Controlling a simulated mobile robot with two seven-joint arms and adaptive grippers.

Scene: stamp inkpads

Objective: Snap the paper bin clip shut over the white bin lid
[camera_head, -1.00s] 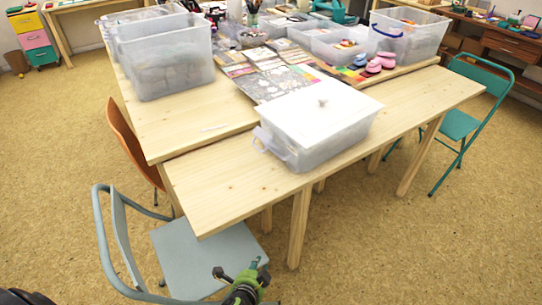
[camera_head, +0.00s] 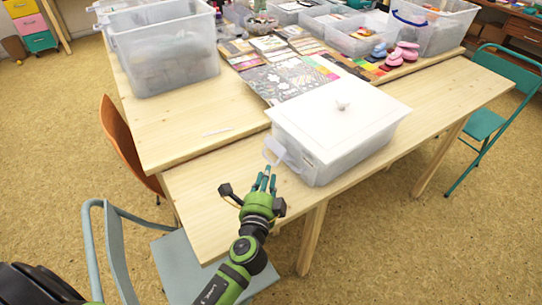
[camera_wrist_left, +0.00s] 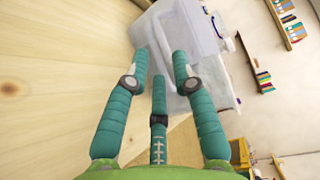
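The clear paper bin (camera_head: 345,158) with its white bin lid (camera_head: 340,112) and small knob stands on the wooden bench. A translucent clip (camera_head: 279,153) sticks out from the bin's left end, tilted outward and not lying over the lid. My left gripper (camera_head: 264,178) is just in front of the clip, over the bench edge, its fingers pointing at it. In the left wrist view the gripper (camera_wrist_left: 160,65) has its fingers apart, with nothing seen between them. The bin (camera_wrist_left: 165,30) lies beyond the fingertips. Contact with the clip cannot be told. My right gripper is out of view.
The bench (camera_head: 225,215) is bare left of the bin. Behind are paper sheets (camera_head: 285,80), pink stamps (camera_head: 402,53) and a large clear bin (camera_head: 165,55). A grey-blue chair (camera_head: 185,265) stands below my left arm.

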